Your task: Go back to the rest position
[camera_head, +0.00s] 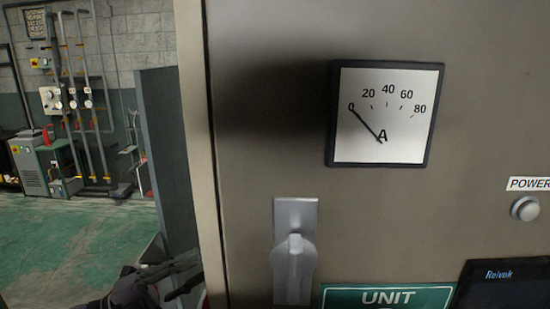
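My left gripper (196,268) is low in the view, left of the centre, beside the left edge of a grey-beige cabinet (470,110). Its two dark fingers point right and look apart, with nothing visible between them. My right gripper is not in view. The cabinet front carries a square ammeter (385,114) with its needle at 0. Below it is a grey handle (294,262), pointing down. No gripper touches the handle.
A green UNIT sign (388,296), a dark Reivok panel (502,285) and a round POWER button (525,209) are on the cabinet, which fills the right side. At the far left, a grey machine (30,163) and wall pipes stand beyond open green floor (70,245).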

